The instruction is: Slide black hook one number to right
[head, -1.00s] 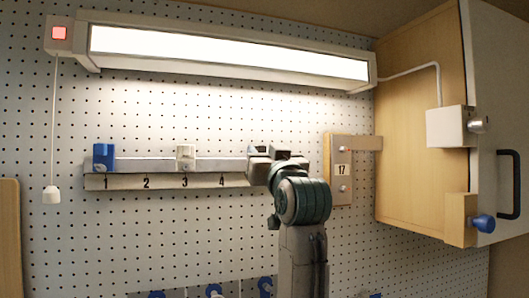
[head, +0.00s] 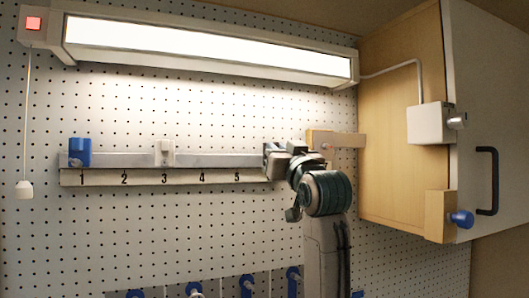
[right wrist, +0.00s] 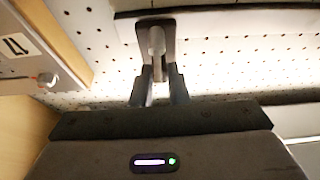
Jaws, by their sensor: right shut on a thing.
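My right gripper (head: 283,158) is at the right end of the numbered rail (head: 215,160), just right of number 5. In the right wrist view the gripper (right wrist: 158,75) is shut on the black hook (right wrist: 170,32), whose dark plate shows against the pale rail. In the head view my gripper mostly hides this hook and whatever number is under it. A blue hook (head: 80,152) sits above 1 and a white hook (head: 164,152) above 3. My left gripper is not in view.
The cabinet (head: 400,150) with a blue knob (head: 461,219) stands farther right. A lit lamp (head: 210,45) hangs above. Blue hooks (head: 246,285) are low on the pegboard.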

